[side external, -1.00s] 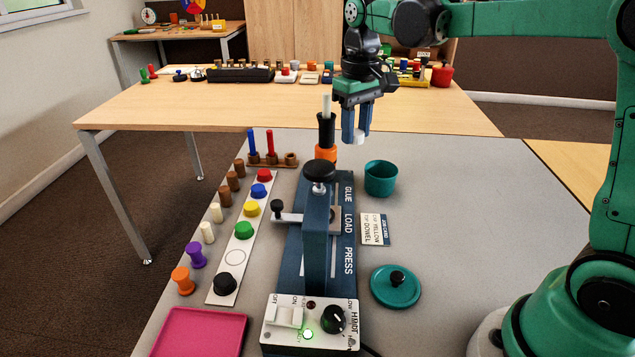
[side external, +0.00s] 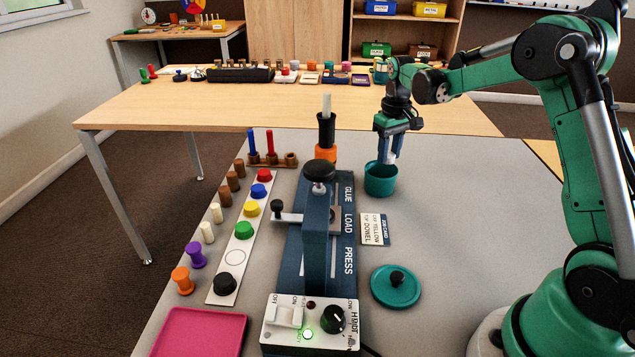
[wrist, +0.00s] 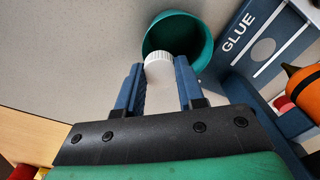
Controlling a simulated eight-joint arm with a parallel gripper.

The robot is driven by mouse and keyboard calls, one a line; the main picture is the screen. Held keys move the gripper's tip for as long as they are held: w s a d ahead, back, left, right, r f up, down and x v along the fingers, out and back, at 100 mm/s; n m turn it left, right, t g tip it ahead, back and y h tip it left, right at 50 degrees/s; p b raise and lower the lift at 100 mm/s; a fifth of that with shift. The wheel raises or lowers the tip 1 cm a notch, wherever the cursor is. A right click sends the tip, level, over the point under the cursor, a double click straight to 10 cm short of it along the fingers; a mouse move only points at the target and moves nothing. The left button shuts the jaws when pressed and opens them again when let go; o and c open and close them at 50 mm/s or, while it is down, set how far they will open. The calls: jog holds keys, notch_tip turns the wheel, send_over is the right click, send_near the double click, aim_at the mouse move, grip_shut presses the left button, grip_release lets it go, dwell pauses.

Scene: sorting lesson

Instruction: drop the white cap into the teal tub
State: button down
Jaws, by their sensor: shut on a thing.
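The teal tub (side external: 380,183) stands open on the grey table, right of the blue press. My gripper (side external: 388,160) is over the tub, with its fingertips at about rim height in the side view. In the wrist view my gripper (wrist: 160,85) is shut on the white cap (wrist: 159,68), which is between the two blue fingers. The cap overlaps the near rim of the teal tub (wrist: 205,45) in that view. A teal lid (side external: 395,287) with a black knob lies apart, nearer the camera.
The blue press (side external: 316,240) with its black knob stands left of the tub. An orange and black holder (side external: 326,140) with a white stick rises behind it. A job card (side external: 375,229) lies in front of the tub. A strip of coloured caps (side external: 244,230) lies further left.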

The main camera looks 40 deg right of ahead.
aim_at(389, 155)
jog(key=shift+f, duration=0.5)
jog(key=shift+c, duration=2.3)
grip_release()
jog(key=shift+r, duration=2.85)
